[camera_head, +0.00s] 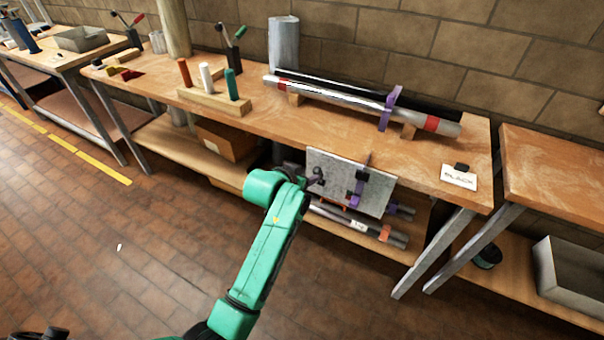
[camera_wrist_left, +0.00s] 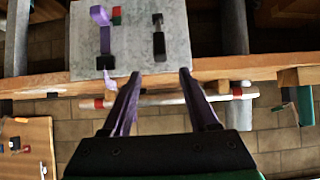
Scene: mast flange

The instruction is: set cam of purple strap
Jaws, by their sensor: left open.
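In the left wrist view the purple strap (camera_wrist_left: 105,38) lies on the panel and the black cam (camera_wrist_left: 105,62) sits near the panel's edge. A purple loop (camera_head: 389,108) stands around the long poles on the bench. My left gripper (camera_head: 317,177) is at the panel's left side, apart from the strap. In the wrist view its fingers (camera_wrist_left: 158,75) are spread and empty. My right gripper is out of view.
The grey panel (camera_head: 328,178) also bears a second dark buckle (camera_wrist_left: 158,42). Long poles (camera_head: 340,95) lie on the bench top. A peg block (camera_head: 210,100) stands left and a BLACK label card (camera_head: 459,178) right.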

